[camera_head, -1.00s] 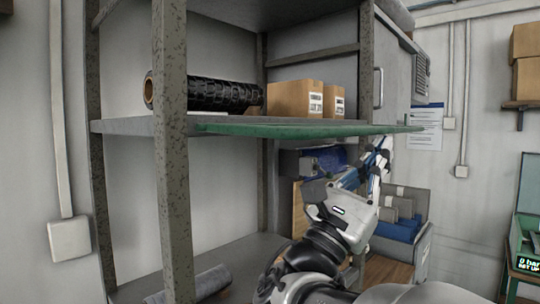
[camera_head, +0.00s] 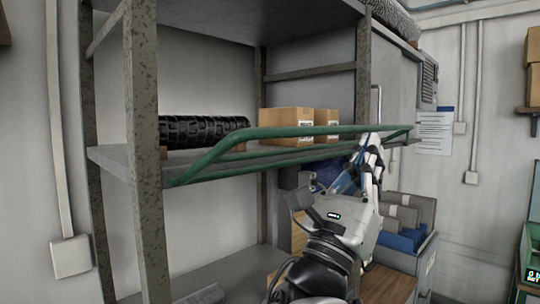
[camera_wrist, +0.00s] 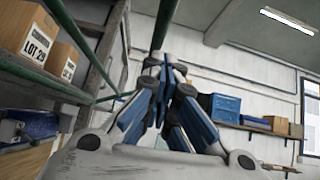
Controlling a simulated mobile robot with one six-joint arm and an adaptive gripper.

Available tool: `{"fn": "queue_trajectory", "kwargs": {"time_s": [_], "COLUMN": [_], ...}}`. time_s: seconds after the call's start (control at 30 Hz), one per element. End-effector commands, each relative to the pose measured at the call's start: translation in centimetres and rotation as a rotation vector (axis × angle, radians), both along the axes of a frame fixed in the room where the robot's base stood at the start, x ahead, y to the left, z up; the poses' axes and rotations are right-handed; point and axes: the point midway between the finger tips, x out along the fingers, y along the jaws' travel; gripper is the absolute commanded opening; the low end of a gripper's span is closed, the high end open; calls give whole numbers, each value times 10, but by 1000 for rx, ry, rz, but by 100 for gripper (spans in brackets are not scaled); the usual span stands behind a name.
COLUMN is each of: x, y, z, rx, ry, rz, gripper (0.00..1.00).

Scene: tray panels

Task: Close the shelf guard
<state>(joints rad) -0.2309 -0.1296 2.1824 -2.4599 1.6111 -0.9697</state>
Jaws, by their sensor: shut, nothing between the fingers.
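The shelf guard (camera_head: 300,131) is a green tubular rail along the front of the middle shelf (camera_head: 115,157). Its long top bar stands tilted outward, a little above the shelf edge, with bent ends running down to the edge. My gripper (camera_head: 372,140) is shut and empty, at the right part of the top bar. Its fingertips are at or just beneath the bar; I cannot tell if they touch. In the wrist view a green bar of the guard (camera_wrist: 162,25) runs to the blue and grey fingertips (camera_wrist: 168,65).
On the shelf, behind the guard, are a black roll (camera_head: 205,131) and two cardboard boxes (camera_head: 286,122). A speckled metal post (camera_head: 146,190) stands at the shelf's front left. A bin with grey and blue folders (camera_head: 405,225) is right of my arm.

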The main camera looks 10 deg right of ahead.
Motion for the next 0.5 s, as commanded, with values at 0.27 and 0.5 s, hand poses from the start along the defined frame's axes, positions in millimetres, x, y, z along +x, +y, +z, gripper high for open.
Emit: {"fn": "queue_trajectory", "kwargs": {"time_s": [0.27, 0.5], "x": [8, 20], "y": [7, 17], "z": [36, 61], "rx": [1, 1], "ry": [-3, -3], "rz": [1, 1], "gripper": [0, 0]}}
